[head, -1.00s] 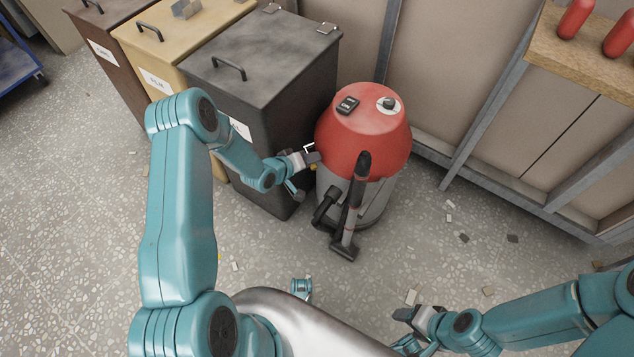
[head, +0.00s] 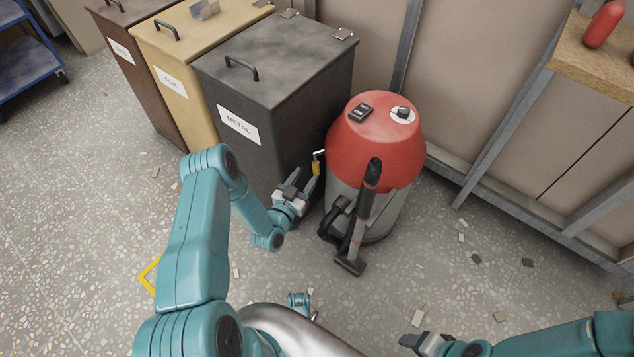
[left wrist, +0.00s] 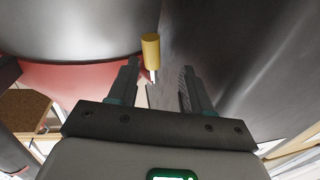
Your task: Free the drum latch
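The drum is a red-topped vacuum (head: 372,135) with a grey lower body, beside the black METAL bin. Its latch (head: 316,166), a thin pale metal bar with a yellow grip, sticks out at the drum's left side near the red-grey seam. In the left wrist view the yellow grip (left wrist: 151,50) shows just beyond the fingertips, nearer the left finger. My left gripper (head: 301,181) is open and empty, just below the latch between bin and drum; its parted fingers also show in the left wrist view (left wrist: 159,75). My right gripper (head: 408,341) is at the bottom; its finger gap is unclear.
The black METAL bin (head: 270,75) stands close left of the drum, leaving a narrow gap. The hose nozzle (head: 358,220) stands at the drum's front. A wooden shelf (head: 600,70) is at the right. Floor in front is mostly clear, with small scattered chips.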

